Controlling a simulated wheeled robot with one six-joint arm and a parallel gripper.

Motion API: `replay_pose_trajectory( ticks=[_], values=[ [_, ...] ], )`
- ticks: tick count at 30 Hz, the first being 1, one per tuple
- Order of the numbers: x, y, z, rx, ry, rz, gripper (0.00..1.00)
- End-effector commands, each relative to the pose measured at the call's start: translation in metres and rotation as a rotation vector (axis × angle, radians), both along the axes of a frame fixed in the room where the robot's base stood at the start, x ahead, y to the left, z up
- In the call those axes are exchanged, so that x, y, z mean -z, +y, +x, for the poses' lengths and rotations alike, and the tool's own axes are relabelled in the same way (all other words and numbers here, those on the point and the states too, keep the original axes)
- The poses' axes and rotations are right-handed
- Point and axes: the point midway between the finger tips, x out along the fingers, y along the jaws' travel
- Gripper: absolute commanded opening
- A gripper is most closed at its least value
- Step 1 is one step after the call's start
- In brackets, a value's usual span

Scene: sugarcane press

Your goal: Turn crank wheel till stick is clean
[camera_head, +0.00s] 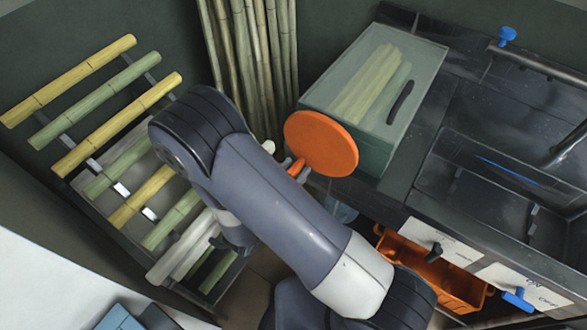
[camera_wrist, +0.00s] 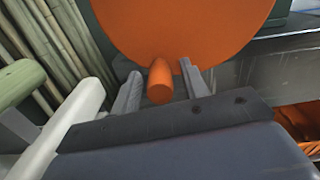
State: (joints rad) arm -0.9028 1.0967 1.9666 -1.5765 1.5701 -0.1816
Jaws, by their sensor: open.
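The crank wheel is a large orange disc (camera_head: 322,142) on the front of the glass-topped machine box; it also fills the top of the wrist view (camera_wrist: 190,25). Its stubby orange handle (camera_wrist: 160,82) sticks out towards me between the two grey fingers of my gripper (camera_wrist: 161,88). The fingers are open, one on each side of the handle, with a visible gap to each. In the head view my arm hides most of my gripper. Yellow and green cane sticks (camera_head: 368,88) lie inside the box under its clear lid. I cannot tell which stick is being pressed.
A rack at left holds several yellow and green canes (camera_head: 70,80) and pale ones (camera_head: 180,255) near its lower end. Tall bamboo poles (camera_head: 245,60) stand behind. A dark sink (camera_head: 510,185) is at right, with an orange crate (camera_head: 430,270) below.

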Motion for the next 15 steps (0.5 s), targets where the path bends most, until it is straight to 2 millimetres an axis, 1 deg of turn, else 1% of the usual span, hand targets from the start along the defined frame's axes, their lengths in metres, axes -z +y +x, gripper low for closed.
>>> replay_pose_trajectory(
  ticks=[9, 15],
  values=[
    [0.0001, -0.0008, 0.0012, 0.0, 0.0, 0.0, 0.42],
    [0.0, -0.0007, 0.0011, 0.0, 0.0, 0.0, 0.25]
  ],
)
